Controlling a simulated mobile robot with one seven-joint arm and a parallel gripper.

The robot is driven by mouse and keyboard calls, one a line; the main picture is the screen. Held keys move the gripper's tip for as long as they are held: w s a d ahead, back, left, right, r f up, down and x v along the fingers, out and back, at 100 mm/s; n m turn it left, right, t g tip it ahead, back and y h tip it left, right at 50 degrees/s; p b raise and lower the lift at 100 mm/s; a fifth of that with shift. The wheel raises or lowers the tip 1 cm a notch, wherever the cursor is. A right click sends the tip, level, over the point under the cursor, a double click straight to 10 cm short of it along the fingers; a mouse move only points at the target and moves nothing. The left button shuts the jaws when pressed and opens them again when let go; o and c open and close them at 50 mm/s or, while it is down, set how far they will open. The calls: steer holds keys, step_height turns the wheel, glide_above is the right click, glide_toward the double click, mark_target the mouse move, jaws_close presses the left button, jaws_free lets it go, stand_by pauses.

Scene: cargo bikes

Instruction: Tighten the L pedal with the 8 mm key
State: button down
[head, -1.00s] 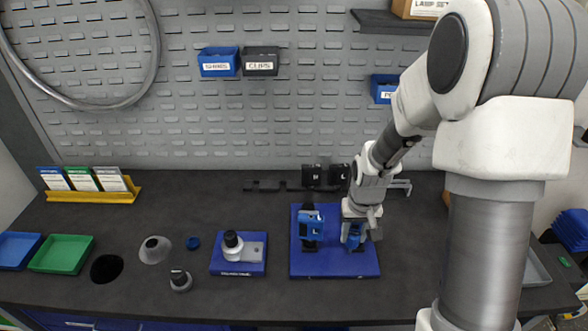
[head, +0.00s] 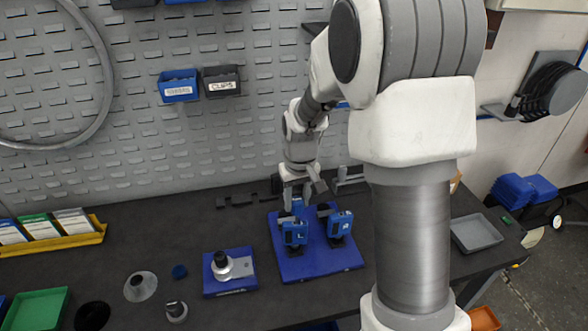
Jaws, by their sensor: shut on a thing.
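The L pedal (head: 294,234) is a blue block with a pale letter, standing on a dark foot on the blue board (head: 292,268). A matching blue pedal (head: 340,224) stands to its right on the same board. My gripper (head: 297,194) points down just behind and above the L pedal. It is shut on a small blue piece (head: 297,206), mostly hidden by the fingers and the pedal. I cannot tell whether this piece is the 8 mm key, or whether it touches the pedal.
A smaller blue stand (head: 218,289) with a grey-and-black part is left of the board. Dark tools and a grey bracket-like tool (head: 350,179) lie behind it. A grey tray (head: 475,232) is to the right. My arm blocks part of the right bench.

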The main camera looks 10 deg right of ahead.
steer(key=shift+n, duration=0.4)
steer(key=r, duration=0.2)
steer(key=w+r+p, duration=0.1)
steer(key=r, duration=0.2)
steer(key=shift+w+a+r, duration=0.1)
steer(key=shift+w+r, duration=0.1)
steer(key=shift+f+b, duration=2.1)
steer(key=shift+f, duration=0.85)
steer(key=shift+f+b, duration=0.45)
steer(key=shift+f, duration=0.05)
steer(key=c, duration=1.1)
jaws_free()
jaws_close()
